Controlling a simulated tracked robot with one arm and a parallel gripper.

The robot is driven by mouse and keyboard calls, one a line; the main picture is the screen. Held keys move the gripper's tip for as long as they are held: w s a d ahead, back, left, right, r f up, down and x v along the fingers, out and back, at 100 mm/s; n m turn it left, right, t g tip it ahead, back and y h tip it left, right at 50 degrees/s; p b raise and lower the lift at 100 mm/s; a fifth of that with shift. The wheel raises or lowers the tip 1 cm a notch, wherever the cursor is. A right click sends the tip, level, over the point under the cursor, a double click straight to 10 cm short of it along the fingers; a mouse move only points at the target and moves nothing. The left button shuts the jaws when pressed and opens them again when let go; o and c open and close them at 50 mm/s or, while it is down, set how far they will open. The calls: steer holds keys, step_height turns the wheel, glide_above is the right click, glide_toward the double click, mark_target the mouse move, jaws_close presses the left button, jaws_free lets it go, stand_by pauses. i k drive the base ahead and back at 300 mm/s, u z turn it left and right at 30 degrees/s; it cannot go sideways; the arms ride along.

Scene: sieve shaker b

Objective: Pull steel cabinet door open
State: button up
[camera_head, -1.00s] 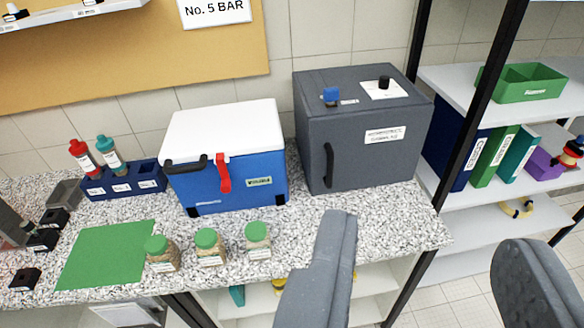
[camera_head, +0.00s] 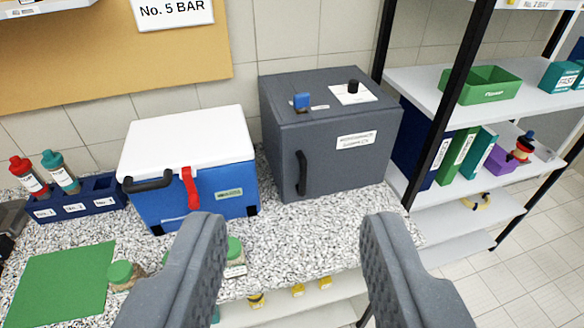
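The steel cabinet (camera_head: 345,170) is a dark grey box on the speckled counter, right of centre. Its door is closed. A black vertical handle (camera_head: 301,173) sits at the left side of its front face, and a white label is on the right part. A blue knob or clip and a black knob stand on its top. My gripper (camera_head: 292,228) is open and empty, with its two grey fingers wide apart. It is in front of the cabinet in the picture, nearer to me and lower than the handle, touching nothing that I can see.
A blue cooler (camera_head: 215,190) with white lid and red latch stands left of the cabinet. Green-lidded jars (camera_head: 121,273) stand at the counter front, partly behind my left finger. A green mat (camera_head: 60,285) lies left. A shelf rack (camera_head: 420,82) with binders stands close on the right.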

mark_target(326, 157)
steer(key=i, duration=0.85)
steer(key=z, duration=0.05)
